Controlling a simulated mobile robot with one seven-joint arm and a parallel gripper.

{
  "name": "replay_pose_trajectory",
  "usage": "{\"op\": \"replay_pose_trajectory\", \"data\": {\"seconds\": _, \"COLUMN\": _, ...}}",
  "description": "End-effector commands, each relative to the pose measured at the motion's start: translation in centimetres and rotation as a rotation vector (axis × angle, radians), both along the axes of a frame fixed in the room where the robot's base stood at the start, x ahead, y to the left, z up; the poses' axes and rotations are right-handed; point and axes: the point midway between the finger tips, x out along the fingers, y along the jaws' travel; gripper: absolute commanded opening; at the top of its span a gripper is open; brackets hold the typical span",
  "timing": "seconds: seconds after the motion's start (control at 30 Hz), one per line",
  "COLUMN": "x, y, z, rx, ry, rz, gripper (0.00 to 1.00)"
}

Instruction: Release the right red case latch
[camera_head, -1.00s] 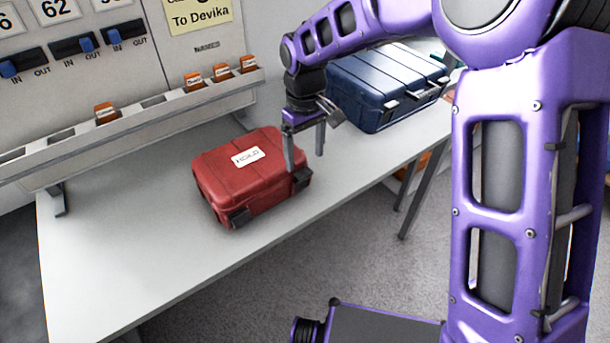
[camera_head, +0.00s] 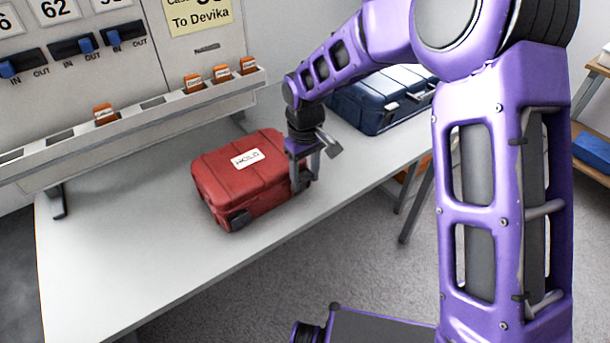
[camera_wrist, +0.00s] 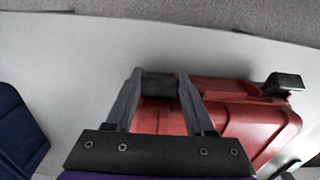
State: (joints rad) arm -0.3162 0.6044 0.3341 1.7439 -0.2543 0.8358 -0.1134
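The red case (camera_head: 240,180) lies closed on the white table, with a white label on its lid. Its left dark latch (camera_head: 238,219) shows on the front edge and appears folded against the case. My gripper (camera_head: 305,184) is down at the right front corner and largely hides the right latch in the head view. In the wrist view, the right latch (camera_wrist: 159,86) is a dark block between my two fingertips (camera_wrist: 160,74). The fingers are spread, one on each side of it. Whether they touch it is hard to tell. The left latch also shows in the wrist view (camera_wrist: 284,83).
A dark blue case (camera_head: 375,103) stands behind my arm, right of the red case. A wall panel with a card rack (camera_head: 140,117) runs along the table's back. The table (camera_head: 110,255) is bare to the left and in front.

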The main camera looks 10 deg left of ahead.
Motion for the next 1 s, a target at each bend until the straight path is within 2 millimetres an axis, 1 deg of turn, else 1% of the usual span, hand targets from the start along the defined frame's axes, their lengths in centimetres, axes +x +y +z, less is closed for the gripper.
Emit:
{"op": "replay_pose_trajectory", "data": {"seconds": 0.03, "x": 0.0, "y": 0.0, "z": 0.0, "rx": 0.0, "ry": 0.0, "rz": 0.0, "gripper": 0.35}}
{"op": "replay_pose_trajectory", "data": {"seconds": 0.17, "x": 0.0, "y": 0.0, "z": 0.0, "rx": 0.001, "ry": -0.001, "rz": 0.0, "gripper": 0.12}}
{"op": "replay_pose_trajectory", "data": {"seconds": 0.2, "x": 0.0, "y": 0.0, "z": 0.0, "rx": 0.001, "ry": -0.001, "rz": 0.0, "gripper": 0.05}}
{"op": "replay_pose_trajectory", "data": {"seconds": 0.23, "x": 0.0, "y": 0.0, "z": 0.0, "rx": 0.001, "ry": -0.001, "rz": 0.0, "gripper": 0.0}}
{"op": "replay_pose_trajectory", "data": {"seconds": 0.57, "x": -0.1, "y": -0.2, "z": -0.2, "rx": 0.036, "ry": -0.031, "rz": -0.001, "gripper": 0.0}}
{"op": "replay_pose_trajectory", "data": {"seconds": 0.77, "x": -0.3, "y": -0.5, "z": -0.6, "rx": 0.125, "ry": -0.105, "rz": -0.003, "gripper": 0.0}}
{"op": "replay_pose_trajectory", "data": {"seconds": 1.0, "x": -0.6, "y": -1.0, "z": -0.8, "rx": 0.28, "ry": -0.234, "rz": -0.006, "gripper": 0.0}}
